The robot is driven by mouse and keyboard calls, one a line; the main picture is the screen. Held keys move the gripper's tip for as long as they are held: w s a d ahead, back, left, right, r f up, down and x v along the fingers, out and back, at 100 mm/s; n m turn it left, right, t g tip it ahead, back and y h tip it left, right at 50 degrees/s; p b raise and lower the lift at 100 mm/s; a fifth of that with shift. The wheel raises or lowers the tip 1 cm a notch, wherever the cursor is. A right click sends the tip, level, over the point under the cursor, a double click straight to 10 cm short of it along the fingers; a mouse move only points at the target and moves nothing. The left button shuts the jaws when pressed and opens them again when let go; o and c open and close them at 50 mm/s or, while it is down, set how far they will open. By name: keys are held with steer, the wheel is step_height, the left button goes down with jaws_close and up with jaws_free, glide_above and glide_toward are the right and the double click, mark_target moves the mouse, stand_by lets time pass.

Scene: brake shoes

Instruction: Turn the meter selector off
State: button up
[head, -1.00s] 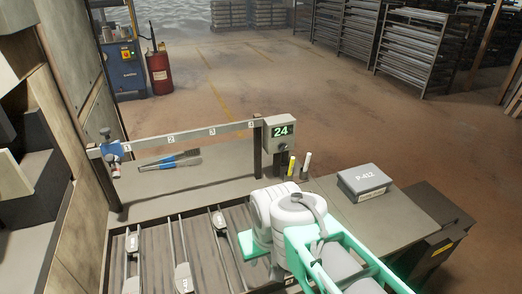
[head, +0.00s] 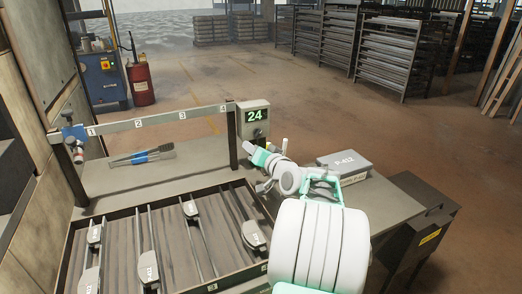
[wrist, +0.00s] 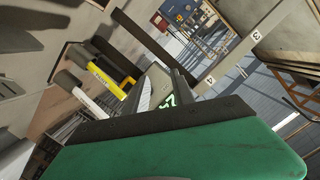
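In the wrist view a green finger with a dark edge fills the bottom. It partly covers the meter, whose display (wrist: 168,102) shows tilted; the knob is not distinguishable there.
Yellow (wrist: 112,75) and white (wrist: 86,96) markers stand close by the meter. The grey P-412 box (head: 344,165) sits right of my gripper. A tray of brake shoes (head: 92,213) lies in front. A brush (head: 142,156) lies behind the rail.

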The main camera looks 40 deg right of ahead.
steer(key=m+t+h, duration=0.1)
steer(key=m+h, duration=0.1)
glide_toward(260, 133)
steer(key=w, duration=0.1)
steer(key=x, duration=0.8)
steer(key=shift+s+d, duration=0.1)
steer(key=shift+d, duration=0.05)
jaws_close()
